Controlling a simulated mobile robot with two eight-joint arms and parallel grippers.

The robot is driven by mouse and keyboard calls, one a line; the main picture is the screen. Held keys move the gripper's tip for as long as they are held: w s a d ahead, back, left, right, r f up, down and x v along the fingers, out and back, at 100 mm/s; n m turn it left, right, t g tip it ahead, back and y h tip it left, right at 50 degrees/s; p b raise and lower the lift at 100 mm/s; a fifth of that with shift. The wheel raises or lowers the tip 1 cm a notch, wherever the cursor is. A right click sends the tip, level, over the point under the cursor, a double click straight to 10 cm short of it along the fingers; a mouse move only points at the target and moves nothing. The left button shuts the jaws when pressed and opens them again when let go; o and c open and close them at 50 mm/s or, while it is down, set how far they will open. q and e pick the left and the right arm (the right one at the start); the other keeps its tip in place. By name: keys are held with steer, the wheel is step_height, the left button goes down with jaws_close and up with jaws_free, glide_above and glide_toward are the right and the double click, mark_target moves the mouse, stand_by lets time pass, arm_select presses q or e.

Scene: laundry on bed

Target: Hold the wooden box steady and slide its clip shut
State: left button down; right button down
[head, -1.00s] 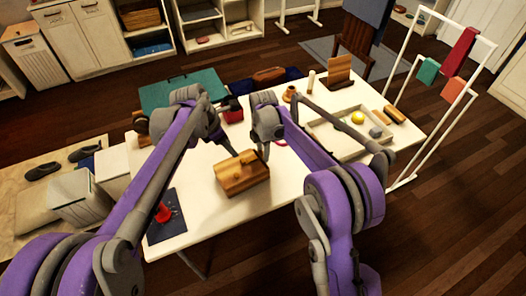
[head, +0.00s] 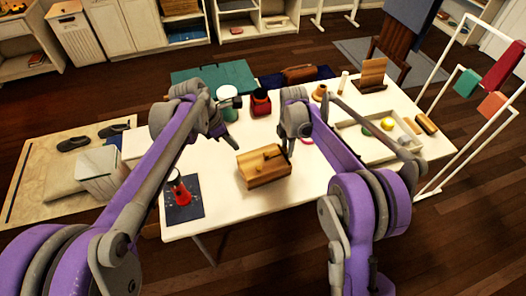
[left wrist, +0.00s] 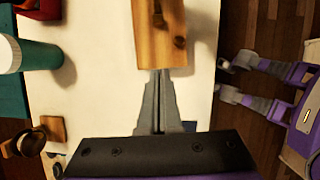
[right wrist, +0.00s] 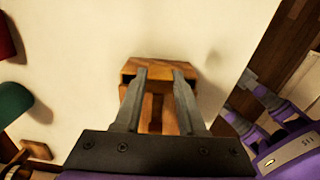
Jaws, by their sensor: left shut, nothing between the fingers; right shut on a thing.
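The wooden box (head: 262,172) sits on the white table, a striped light-brown block with a small darker piece on its top (head: 272,155), possibly the clip. My right gripper (right wrist: 160,72) is shut on the box from its back right side; in the right wrist view its fingers lie apart over the box (right wrist: 188,68). My left gripper (head: 227,137) is shut and empty, to the left of the box and apart from it in the head view. In the left wrist view its closed fingertips (left wrist: 160,72) point at the box (left wrist: 150,45), where a dark slot and knob show.
A red cone-like object on a dark mat (head: 184,212) lies at front left. A white cylinder with green (head: 227,98) and a red-black container (head: 261,102) stand behind. A shallow tray (head: 350,145) with a yellow ball is at right. The table in front of the box is clear.

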mark_target(266, 153)
arm_select(q)
steer(key=shift+f, duration=0.1)
steer(key=x, duration=1)
steer(key=shift+d+f, duration=0.1)
steer(key=shift+w+d, duration=0.25)
steer(key=shift+d, duration=0.35)
steer(key=shift+w+d, duration=0.3)
steer(key=shift+d, duration=0.3)
steer(key=shift+w+d, duration=0.25)
steer(key=shift+d, duration=0.3)
steer(key=shift+w+d, duration=0.25)
steer(key=shift+d, duration=0.3)
steer(key=shift+w+d, duration=0.25)
steer(key=shift+d, duration=0.35)
